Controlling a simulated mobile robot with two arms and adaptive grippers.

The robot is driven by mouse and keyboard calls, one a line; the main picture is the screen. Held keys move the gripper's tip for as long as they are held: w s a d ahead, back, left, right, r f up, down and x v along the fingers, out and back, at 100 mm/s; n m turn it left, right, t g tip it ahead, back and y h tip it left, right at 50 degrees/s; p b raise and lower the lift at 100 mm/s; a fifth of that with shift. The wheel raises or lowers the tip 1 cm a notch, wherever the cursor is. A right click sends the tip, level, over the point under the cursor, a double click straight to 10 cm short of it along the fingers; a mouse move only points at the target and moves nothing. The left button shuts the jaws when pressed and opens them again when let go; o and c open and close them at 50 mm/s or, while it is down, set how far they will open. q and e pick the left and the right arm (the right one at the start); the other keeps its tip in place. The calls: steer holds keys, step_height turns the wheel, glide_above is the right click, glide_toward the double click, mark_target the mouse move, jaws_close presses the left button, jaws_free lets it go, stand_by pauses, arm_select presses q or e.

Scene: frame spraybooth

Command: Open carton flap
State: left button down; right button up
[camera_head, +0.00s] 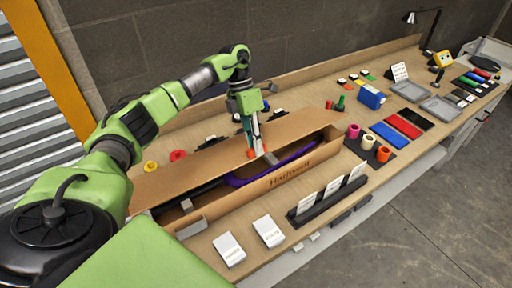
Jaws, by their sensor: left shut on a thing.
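The long brown cardboard carton (305,171) lies on the bench with its long side toward the front. Its long flap (190,172) is raised along the back side, and the opening shows in front of it. A purple tube (270,172) and dark parts show inside the carton. My left gripper (256,152) points down at the flap's edge, near the middle right of the carton, and is shut on the flap. The fingertips are small in the picture and partly merge with the flap. My right gripper is not in view.
Two white boxes (229,249) and a black rack with white cards (328,196) stand in front of the carton. Coloured rolls (368,141), blue and red mats (390,134) and grey trays (408,91) lie to the right. Red and yellow rings (178,155) lie behind the carton.

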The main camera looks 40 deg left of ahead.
arm_select(q)
steer(key=shift+w+a+r+h, duration=0.15)
steer(key=shift+a+r+h, duration=0.3)
steer(key=shift+r, duration=0.2)
steer(key=shift+w+a+r+g+h+b, duration=0.3)
steer(key=shift+a+r+h+b, duration=0.15)
steer(key=shift+a+r+b, duration=0.1)
steer(key=shift+a+r, duration=0.2)
steer(key=shift+r, duration=0.15)
steer(key=c, duration=1.1)
jaws_free()
steer(key=shift+r, duration=0.1)
